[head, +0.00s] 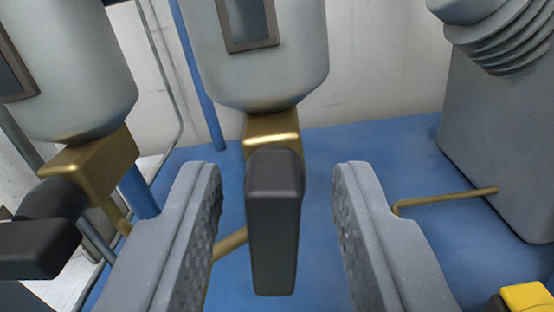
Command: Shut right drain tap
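The right drain tap has a black lever handle (273,235) that hangs down in the middle of the view. Its brass body (272,130) sits under a grey filter bowl (258,65) with a small window. My gripper (283,205) is open. One grey finger is to the left of the black handle and the other to its right, with a gap on both sides. Neither finger visibly touches it. A second tap, with a black handle (40,248) and brass body (90,172), is at the left under another grey bowl (70,75). That handle points left.
A grey housing (500,140) with a ribbed top stands at the right. Thin brass pipes (445,199) run low behind the fingers. A blue upright post (200,80) and a blue base surface (370,150) lie behind. A yellow part (527,297) is at the bottom right corner.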

